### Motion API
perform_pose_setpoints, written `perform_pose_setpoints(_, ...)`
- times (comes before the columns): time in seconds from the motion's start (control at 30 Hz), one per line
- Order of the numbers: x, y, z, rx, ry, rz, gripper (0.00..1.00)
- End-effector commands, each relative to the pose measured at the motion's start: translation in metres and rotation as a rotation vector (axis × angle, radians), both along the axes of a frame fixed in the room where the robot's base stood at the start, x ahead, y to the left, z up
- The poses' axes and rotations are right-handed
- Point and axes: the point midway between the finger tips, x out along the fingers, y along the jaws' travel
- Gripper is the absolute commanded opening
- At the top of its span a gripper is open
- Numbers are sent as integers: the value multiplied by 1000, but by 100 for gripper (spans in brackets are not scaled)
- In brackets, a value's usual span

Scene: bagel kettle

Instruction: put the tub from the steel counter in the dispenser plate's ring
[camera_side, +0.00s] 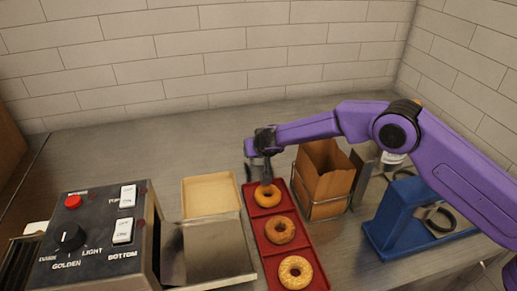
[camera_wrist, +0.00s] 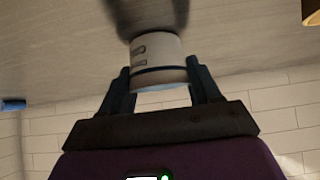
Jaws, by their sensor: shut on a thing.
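In the wrist view my gripper (camera_wrist: 161,70) is shut on a white tub (camera_wrist: 157,52). The tub has dark marks on its side and a dark band near the finger end. It sits between the two fingers, with the grey counter behind it. In the side view my purple arm comes in from the right, and I cannot clearly make out the held tub there. The blue dispenser (camera_side: 396,212) stands at the right.
A red tray (camera_side: 246,200) with 3 bagels lies mid-counter. A brown paper bag (camera_side: 325,172) in a wire holder stands between tray and dispenser. A toaster control box (camera_side: 95,235) and a pale open box (camera_side: 210,195) are left. The steel counter (camera_side: 150,140) is clear at the back left.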

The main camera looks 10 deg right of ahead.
Motion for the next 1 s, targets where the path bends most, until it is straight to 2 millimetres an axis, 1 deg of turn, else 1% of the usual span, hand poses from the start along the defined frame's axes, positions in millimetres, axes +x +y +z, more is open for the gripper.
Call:
perform_pose_setpoints(0.03, 0, 0, -1, 0, 0, 0, 69)
perform_pose_setpoints(0.1, 0, 0, 0, 0, 0, 0, 88)
perform_pose_setpoints(0.47, 0, 0, -1, 0, 0, 0, 88)
perform_pose_setpoints(0.57, -5, 0, 4, -1, 0, 1, 88)
perform_pose_setpoints(0.73, -20, 1, 18, -1, -1, 4, 88)
perform_pose_setpoints(0.87, -36, 3, 29, -1, 0, 4, 88)
perform_pose_setpoints(1.0, -54, 3, 46, 1, -2, 2, 88)
